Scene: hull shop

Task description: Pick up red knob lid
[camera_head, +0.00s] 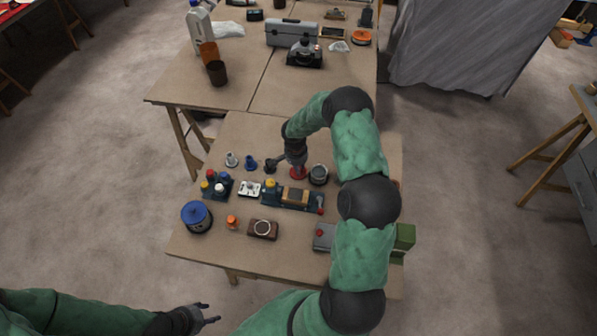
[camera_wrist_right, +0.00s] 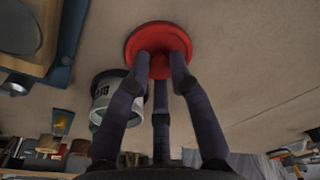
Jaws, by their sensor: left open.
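The red knob lid (camera_head: 298,174) is at the back middle of the near table, beside a dark round pot (camera_head: 318,174). In the right wrist view the lid (camera_wrist_right: 158,36) is a red disc with its knob between the fingers. My right gripper (camera_head: 297,167) points down at it, its fingers (camera_wrist_right: 160,66) closed around the knob. I cannot tell whether the lid rests on the tabletop or is just above it. My left gripper (camera_head: 208,313) is open and empty, off the table's front edge.
A blue-lidded pot (camera_head: 197,216), an orange knobbed piece (camera_head: 232,222), a brown box (camera_head: 263,229) and a dark blue tray (camera_head: 313,203) are on the table (camera_head: 205,254). In the right wrist view a labelled grey pot (camera_wrist_right: 106,101) is close to the lid.

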